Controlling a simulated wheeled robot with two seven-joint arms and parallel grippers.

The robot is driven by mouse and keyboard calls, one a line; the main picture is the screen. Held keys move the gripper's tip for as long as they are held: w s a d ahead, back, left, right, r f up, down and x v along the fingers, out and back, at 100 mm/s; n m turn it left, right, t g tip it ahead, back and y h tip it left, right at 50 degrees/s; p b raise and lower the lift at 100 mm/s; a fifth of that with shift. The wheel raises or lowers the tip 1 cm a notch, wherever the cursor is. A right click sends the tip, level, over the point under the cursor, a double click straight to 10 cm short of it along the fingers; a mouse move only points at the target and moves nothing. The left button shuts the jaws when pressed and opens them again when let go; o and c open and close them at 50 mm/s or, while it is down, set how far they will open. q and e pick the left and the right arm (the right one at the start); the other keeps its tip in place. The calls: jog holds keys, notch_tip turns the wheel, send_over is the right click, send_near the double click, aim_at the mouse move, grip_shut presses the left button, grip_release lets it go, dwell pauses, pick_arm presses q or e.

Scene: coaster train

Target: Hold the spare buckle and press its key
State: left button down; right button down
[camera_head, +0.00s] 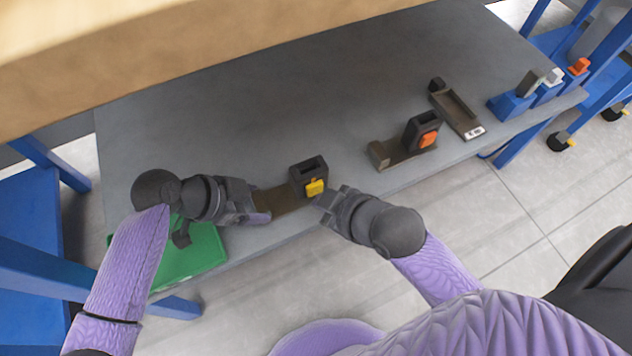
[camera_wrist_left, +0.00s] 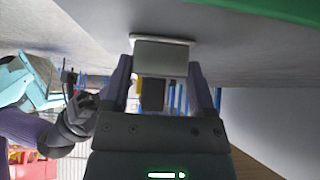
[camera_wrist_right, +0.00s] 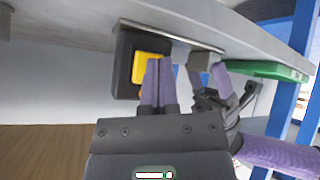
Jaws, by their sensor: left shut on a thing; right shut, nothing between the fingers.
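The buckle (camera_head: 303,172) is a dark block with a yellow key (camera_head: 316,187) on a brown base plate (camera_head: 283,201) near the table's front edge. My left gripper (camera_head: 260,217) is shut on the plate's left end; its left wrist view shows a grey end block (camera_wrist_left: 160,58) between the fingers. My right gripper (camera_head: 325,202) is shut and empty, just in front of the yellow key. In the right wrist view its fingertips (camera_wrist_right: 158,64) overlap the yellow key (camera_wrist_right: 143,67); I cannot tell whether they touch it.
A similar buckle with an orange key (camera_head: 428,139) stands farther right. Beyond it lies a brown tray (camera_head: 459,113) with a white label. Blue blocks (camera_head: 510,106) stand at the right end. A green tray (camera_head: 205,252) is below my left gripper. A wooden ledge (camera_head: 150,60) hangs above the back.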

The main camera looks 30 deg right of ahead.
jog(key=shift+s, duration=0.45)
jog(key=s, duration=0.5)
dwell(0.6)
pick_arm(q)
grip_release()
jog(key=v, duration=1.2)
jog(key=s+p, duration=0.9)
jog(key=s, duration=0.5)
pick_arm(e)
notch_tip(320, 180, up, 11)
jog(key=w+t, duration=0.1)
jog(key=shift+r, duration=0.2)
